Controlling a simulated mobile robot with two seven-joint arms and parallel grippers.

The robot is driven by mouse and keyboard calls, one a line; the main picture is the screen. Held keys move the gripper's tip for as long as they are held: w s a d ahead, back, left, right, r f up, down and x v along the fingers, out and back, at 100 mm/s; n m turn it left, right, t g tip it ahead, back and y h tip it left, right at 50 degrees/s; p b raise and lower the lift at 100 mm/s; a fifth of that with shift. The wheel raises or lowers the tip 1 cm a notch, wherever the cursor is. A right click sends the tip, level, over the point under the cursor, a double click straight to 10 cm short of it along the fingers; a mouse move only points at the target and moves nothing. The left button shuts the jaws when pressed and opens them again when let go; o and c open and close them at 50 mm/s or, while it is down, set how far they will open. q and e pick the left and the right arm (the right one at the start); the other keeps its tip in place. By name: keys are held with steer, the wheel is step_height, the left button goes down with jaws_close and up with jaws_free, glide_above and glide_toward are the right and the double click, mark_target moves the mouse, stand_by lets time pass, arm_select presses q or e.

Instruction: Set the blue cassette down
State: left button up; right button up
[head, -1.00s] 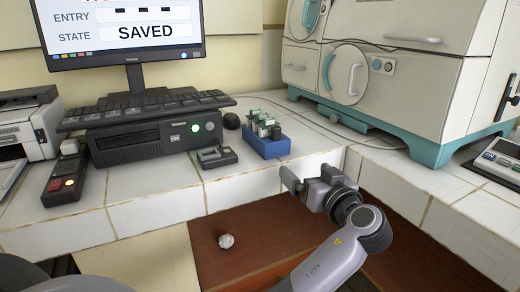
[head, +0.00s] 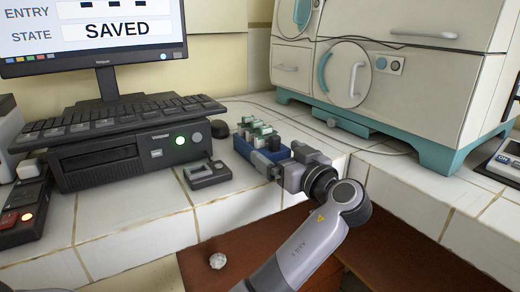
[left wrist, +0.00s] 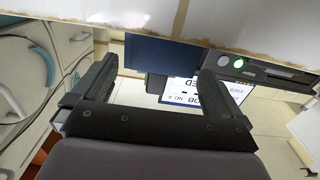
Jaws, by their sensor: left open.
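The blue cassette (head: 272,154) stands upright on the white tiled bench, with several green-and-white pieces in its top. My left gripper (head: 274,166) is at its near side, low by the bench front, and hides part of the cassette's front. The gripper is open. In the left wrist view the blue cassette (left wrist: 165,54) shows as a plain blue face in the gap between the two spread fingers. I cannot tell whether a finger touches it. My right gripper is not in view.
A small grey device (head: 207,173) lies left of the cassette, and the black computer box (head: 110,160) stands further left. The incubator (head: 400,75) stands behind on the right. Tiled bench is free right of the gripper. A crumpled white ball (head: 217,261) lies on the brown surface below.

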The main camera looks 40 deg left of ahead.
mark_target(268, 146)
arm_select(q)
steer(key=x, duration=0.5)
steer(key=shift+w+a+f, duration=0.15)
steer(key=shift+a, duration=0.05)
steer(key=shift+c, duration=0.3)
steer(key=c, duration=1)
step_height(268, 146, up, 20)
steer(key=p, duration=0.2)
steer(key=shift+p, duration=0.3)
